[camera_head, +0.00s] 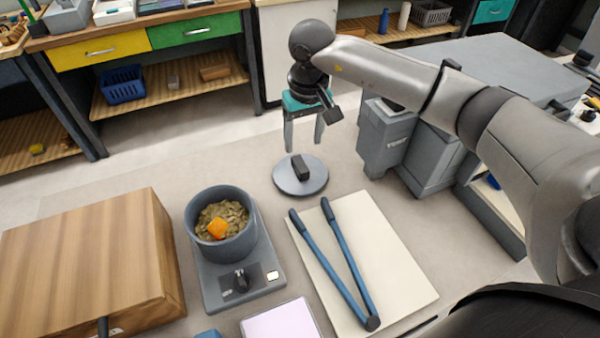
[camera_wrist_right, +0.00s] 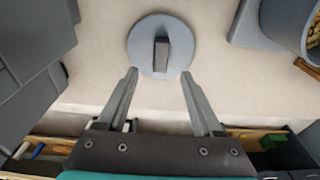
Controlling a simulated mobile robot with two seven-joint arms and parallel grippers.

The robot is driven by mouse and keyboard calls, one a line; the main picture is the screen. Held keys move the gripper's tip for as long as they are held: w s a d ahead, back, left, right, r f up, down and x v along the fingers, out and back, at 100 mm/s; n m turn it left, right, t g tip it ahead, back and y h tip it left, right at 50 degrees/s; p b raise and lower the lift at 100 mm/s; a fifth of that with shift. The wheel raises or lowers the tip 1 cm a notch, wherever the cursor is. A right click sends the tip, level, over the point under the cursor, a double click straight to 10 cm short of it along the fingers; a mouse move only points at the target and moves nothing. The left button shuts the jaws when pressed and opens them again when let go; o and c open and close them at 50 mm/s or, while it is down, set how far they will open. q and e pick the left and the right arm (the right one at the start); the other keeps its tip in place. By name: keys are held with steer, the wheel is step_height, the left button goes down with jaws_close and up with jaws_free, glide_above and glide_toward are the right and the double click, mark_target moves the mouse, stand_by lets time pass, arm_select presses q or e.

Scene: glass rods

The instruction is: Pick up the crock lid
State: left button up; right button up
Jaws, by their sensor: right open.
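The crock lid (camera_head: 287,181) is a round grey disc with a dark block handle (camera_head: 300,167), lying on the table behind the cutting board. My right gripper (camera_head: 303,147) is open and empty above the lid, its two fingers pointing down. In the right wrist view, the lid (camera_wrist_right: 142,55) and its handle (camera_wrist_right: 161,54) lie ahead of the open fingertips (camera_wrist_right: 159,72), roughly centred between them. The fingers do not touch the handle. The grey crock (camera_head: 222,240) is uncovered and holds brownish-green pieces with an orange cube (camera_head: 217,229) on top. My left gripper is out of view.
The crock stands on a grey burner unit (camera_head: 216,290). Blue tongs (camera_head: 337,262) lie on a cream board (camera_head: 395,260) in front of the lid. A wooden box (camera_head: 85,255) is at left. Grey boxes (camera_head: 385,140) stand right of the lid.

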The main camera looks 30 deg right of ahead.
mark_target(301, 164)
steer(key=f, duration=0.5)
steer(key=w+f, duration=0.1)
steer(key=f, duration=0.2)
steer(key=shift+f, duration=0.1)
jaws_close()
stand_by(0.4)
